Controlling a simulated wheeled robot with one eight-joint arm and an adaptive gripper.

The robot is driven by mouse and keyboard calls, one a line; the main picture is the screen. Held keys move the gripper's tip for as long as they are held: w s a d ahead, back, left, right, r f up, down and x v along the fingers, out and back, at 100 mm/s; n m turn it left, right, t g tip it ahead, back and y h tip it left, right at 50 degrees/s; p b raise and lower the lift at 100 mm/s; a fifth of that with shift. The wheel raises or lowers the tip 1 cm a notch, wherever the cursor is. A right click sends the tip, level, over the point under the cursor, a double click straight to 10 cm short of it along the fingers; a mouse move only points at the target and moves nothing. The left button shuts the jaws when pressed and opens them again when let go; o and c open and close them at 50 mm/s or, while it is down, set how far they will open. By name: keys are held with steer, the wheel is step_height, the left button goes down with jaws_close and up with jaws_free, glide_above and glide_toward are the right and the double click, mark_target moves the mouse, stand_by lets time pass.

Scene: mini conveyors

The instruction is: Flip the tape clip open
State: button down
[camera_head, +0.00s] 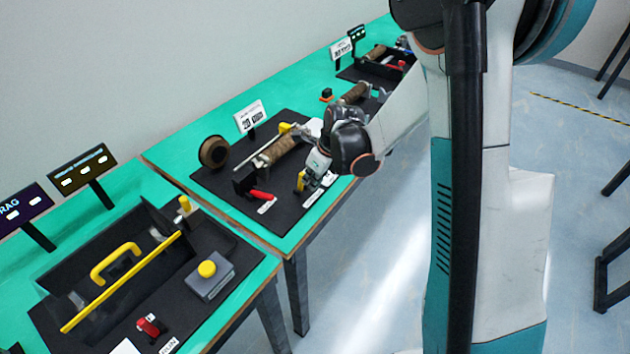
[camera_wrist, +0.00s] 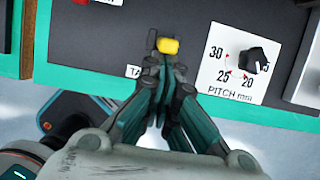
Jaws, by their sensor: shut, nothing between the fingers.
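The tape clip shows as a small yellow tab (camera_wrist: 168,46) on the black board, above a white label partly hidden by my gripper, on which only "TA" reads. In the head view a yellow piece (camera_head: 301,181), which looks like the same clip, stands near the board's front edge. My gripper (camera_wrist: 166,68) is shut and empty, with its fingertips just below the yellow tab. I cannot tell whether they touch it. In the head view my gripper (camera_head: 312,180) is low over the board beside the clip, partly hidden by my wrist.
A white pitch dial (camera_wrist: 238,65) with a black knob lies right of the clip. The board also carries a red lever (camera_head: 261,195) and a brown coil (camera_head: 278,152). A brown roll (camera_head: 214,152) stands behind. A black tray with a yellow handle (camera_head: 116,262) is at the left.

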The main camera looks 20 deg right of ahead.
steer(key=shift+w+a+r, duration=0.3)
steer(key=shift+w+a, duration=0.05)
steer(key=shift+w, duration=0.2)
steer(key=shift+r, duration=0.1)
